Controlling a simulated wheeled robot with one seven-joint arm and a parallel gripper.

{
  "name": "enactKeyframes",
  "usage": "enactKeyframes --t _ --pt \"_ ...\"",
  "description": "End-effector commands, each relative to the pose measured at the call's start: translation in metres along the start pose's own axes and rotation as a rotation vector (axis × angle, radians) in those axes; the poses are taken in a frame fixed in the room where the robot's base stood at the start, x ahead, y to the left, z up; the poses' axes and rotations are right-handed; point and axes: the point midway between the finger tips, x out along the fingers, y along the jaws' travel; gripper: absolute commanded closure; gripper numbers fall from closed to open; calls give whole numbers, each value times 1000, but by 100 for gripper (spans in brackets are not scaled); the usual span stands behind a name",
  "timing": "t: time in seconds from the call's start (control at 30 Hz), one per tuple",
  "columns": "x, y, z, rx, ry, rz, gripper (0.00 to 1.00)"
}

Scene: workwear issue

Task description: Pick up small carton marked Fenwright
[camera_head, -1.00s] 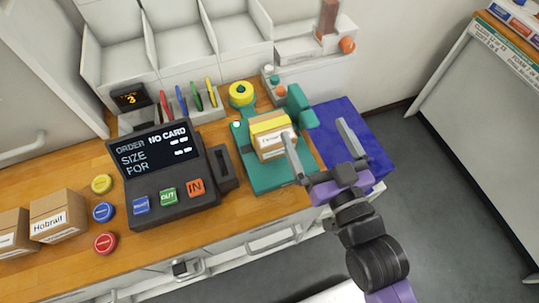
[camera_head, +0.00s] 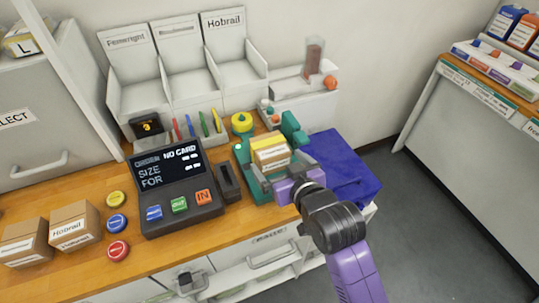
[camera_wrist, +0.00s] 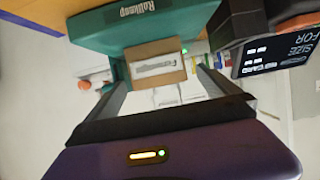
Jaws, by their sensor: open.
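My gripper (camera_head: 281,170) is open at the front of the carton, one finger toward each side. In the wrist view the carton (camera_wrist: 156,64) lies between and just beyond the fingertips (camera_wrist: 158,80), on the teal stand (camera_wrist: 112,32). I cannot tell whether the fingers touch it.
Two brown cartons, one marked Hobrail (camera_head: 75,228), sit at left. Labelled white bins (camera_head: 180,75) and a pen holder (camera_head: 203,134) are behind.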

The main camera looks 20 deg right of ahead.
Motion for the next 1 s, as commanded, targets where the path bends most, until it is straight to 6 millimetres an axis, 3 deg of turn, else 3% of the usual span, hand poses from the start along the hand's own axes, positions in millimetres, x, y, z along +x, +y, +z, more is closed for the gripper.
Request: enactKeyframes --t 0.6,0.9,0.93,1.0 --pt "68 2 -2 -1 1 0 0" --pt "72 2 -2 0 3 0 0" --pt "72 2 -2 0 3 0 2" --pt "72 2 -2 0 3 0 16"
